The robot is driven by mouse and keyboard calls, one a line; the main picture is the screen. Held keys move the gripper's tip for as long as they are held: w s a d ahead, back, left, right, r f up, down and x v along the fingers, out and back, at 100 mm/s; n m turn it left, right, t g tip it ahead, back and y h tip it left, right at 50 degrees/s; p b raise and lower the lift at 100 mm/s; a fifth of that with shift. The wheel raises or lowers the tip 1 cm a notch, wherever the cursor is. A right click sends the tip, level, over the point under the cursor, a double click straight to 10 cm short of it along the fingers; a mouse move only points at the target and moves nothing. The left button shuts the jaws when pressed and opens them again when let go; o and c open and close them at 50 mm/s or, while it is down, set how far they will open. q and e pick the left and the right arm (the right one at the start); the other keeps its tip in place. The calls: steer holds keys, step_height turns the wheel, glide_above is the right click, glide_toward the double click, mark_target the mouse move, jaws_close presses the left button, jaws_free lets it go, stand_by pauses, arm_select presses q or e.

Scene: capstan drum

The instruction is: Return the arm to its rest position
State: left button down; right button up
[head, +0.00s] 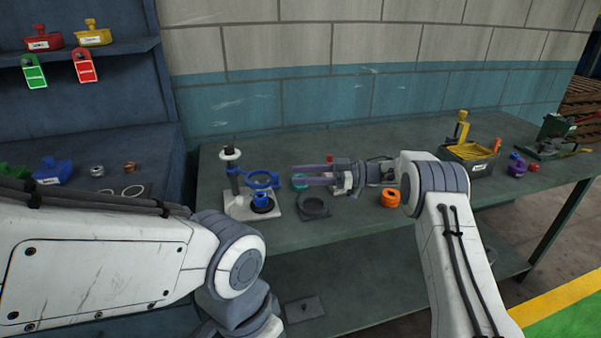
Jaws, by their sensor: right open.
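My right gripper (315,174) is over the middle of the grey-green workbench (345,235), its two purplish fingers pointing left. The fingers are apart with nothing visible between them. My right arm reaches in from the lower right. My left arm comes in from the left and bends down at the bottom edge; its gripper is out of view. A stand (232,185) with a light base and dark post is left of the right fingertips. A blue ring (262,179) and a small blue part (261,201) are at the stand. A dark flat part (314,207) lies just in front of the right fingers.
An orange spool (390,198) sits by my right wrist. A yellow-and-black bin (471,156), purple part (517,166) and green box (556,126) stand at the bench's right. Blue shelving (110,95) with small parts is at left. A wall backs the bench.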

steer(key=w+a+r+m+t+h+p, duration=0.1)
steer(key=a+r+m+t+h+p, duration=0.1)
steer(key=a+r+m+t+h, duration=0.35)
steer(key=w+a+r+m+t+h+p, duration=0.1)
steer(key=a+r+m+t+h, duration=0.2)
steer(key=r+t, duration=0.45)
steer(key=s+d+f+g+h+p, duration=0.1)
steer(key=s+d+f+g+h, duration=0.1)
steer(key=s, duration=1.3)
steer(key=s+d+f+m+g+h+p, duration=0.1)
steer(key=s+d+f+g+h, duration=0.2)
steer(key=s, duration=1.2)
steer(key=s+d+f+m+g+h, duration=0.1)
steer(key=s+d+f+g+h, duration=0.2)
steer(key=s, duration=1.2)
steer(key=d+f+g, duration=0.2)
steer(key=d+g, duration=0.1)
steer(key=g, duration=0.2)
steer(key=shift+p, duration=0.4)
steer(key=shift+w+h, duration=0.1)
steer(key=shift+h, duration=0.15)
